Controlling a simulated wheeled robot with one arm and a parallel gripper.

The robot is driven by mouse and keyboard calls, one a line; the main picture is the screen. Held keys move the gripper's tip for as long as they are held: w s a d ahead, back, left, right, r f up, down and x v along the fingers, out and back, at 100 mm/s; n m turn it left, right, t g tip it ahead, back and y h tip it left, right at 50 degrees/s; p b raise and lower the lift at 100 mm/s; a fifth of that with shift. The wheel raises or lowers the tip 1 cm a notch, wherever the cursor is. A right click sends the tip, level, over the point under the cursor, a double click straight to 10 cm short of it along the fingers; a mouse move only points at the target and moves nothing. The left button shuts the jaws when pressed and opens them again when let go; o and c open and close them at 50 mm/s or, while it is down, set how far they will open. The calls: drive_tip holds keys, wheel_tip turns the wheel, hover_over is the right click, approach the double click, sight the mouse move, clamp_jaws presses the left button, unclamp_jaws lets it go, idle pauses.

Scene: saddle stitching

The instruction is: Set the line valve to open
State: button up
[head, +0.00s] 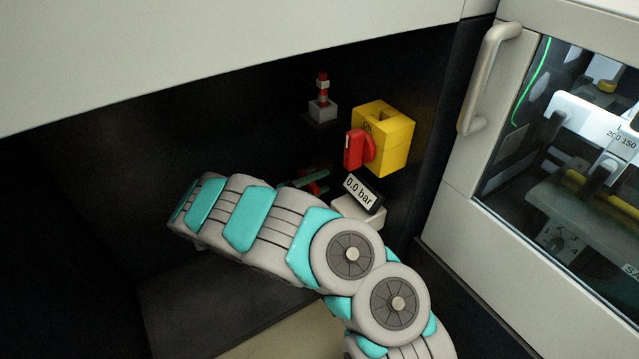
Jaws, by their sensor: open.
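What appears to be the line valve, a small dark-green bar (313,178) with red parts (316,188) beside it, sits low on the dark back wall of the recess. Its lower part is hidden behind my grey and teal arm, and I cannot tell its setting. A tilted display (359,192) to its right reads 0.0 bar. My arm crosses in front from the lower right to the left, just below the valve. I cannot make out my gripper; it is hidden behind the arm or out of view.
A yellow box (396,145) with a red rotary handle (358,149) sits above the display. At right is a cabinet door with a window and a grey handle (489,78). A pale panel (220,45) overhangs the recess.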

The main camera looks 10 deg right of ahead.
clamp_jaws()
idle(0.4)
idle(0.9)
